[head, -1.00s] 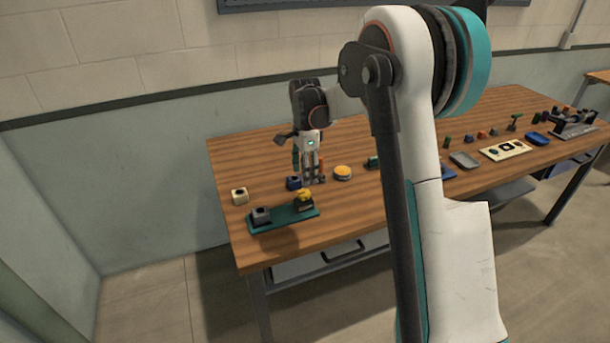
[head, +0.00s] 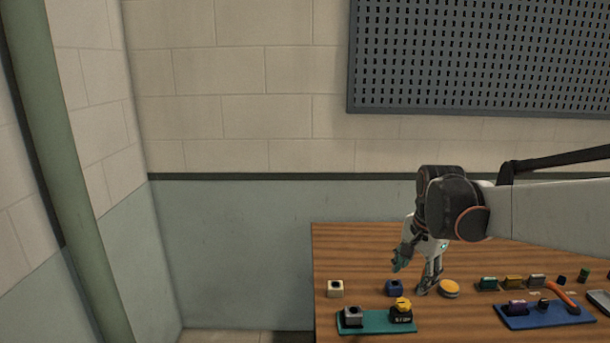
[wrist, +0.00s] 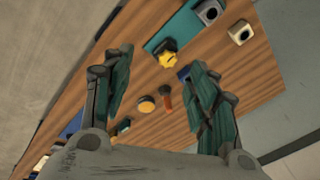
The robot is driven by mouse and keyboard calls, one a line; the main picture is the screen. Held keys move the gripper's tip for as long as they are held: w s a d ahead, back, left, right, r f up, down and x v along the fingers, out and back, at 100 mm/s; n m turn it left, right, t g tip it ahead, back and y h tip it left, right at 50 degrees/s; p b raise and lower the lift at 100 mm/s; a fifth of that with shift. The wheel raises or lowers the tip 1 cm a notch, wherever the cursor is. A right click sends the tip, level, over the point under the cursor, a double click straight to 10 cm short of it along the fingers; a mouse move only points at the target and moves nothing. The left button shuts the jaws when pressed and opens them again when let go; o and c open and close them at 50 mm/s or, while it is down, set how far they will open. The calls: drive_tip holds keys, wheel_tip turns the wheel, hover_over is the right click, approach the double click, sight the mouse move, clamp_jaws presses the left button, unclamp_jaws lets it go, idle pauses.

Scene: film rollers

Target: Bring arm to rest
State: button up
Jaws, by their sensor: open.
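My gripper (head: 413,274) is open and empty over the left part of the wooden table (head: 325,240), tilted, with its teal fingers spread. In the wrist view its two fingers (wrist: 160,75) frame the table with nothing between the pads. My white and black arm comes in from the right in the head view. Below the gripper lie a round yellow-topped disc (head: 449,288) and a dark blue block (head: 394,287). An orange-brown cylindrical piece (wrist: 165,97) stands beside the disc in the wrist view; I cannot make it out in the head view.
A teal tray (head: 377,327) holds a grey block (head: 352,317) and a black and yellow piece (head: 402,311). A cream block (head: 335,288) stands left. A blue tray (head: 545,320) with small parts lies right. A pegboard (head: 470,60) hangs on the wall behind.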

drive_tip(key=s+a+n+t, duration=0.2)
drive_tip(key=s+n, duration=0.4)
drive_tip(key=s, duration=0.5)
drive_tip(key=s+a+n+t, duration=0.2)
drive_tip(key=s+n, duration=0.3)
drive_tip(key=s, duration=0.7)
drive_tip(key=shift+a+n+t, duration=0.4)
drive_tip(key=shift+a, duration=0.2)
drive_tip(key=shift+r, duration=0.1)
